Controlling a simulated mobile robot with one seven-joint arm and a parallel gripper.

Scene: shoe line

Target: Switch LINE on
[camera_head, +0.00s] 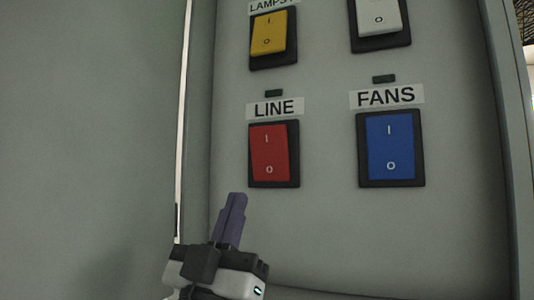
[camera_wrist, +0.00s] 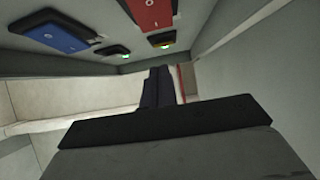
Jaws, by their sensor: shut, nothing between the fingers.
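The LINE switch (camera_head: 269,153) is a red rocker in a black frame, marked I at the top and O at the bottom, under a LINE label (camera_head: 274,108). I cannot tell surely which end is pressed in. A small dark indicator (camera_head: 274,93) sits above the label.
The blue FANS switch (camera_head: 391,147) is right of LINE. The yellow LAMPS switch (camera_head: 269,33) is above LINE, and a white switch (camera_head: 378,16) is above FANS. The grey panel (camera_head: 340,235) is bare below them. A raised edge (camera_head: 198,120) bounds its left side.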

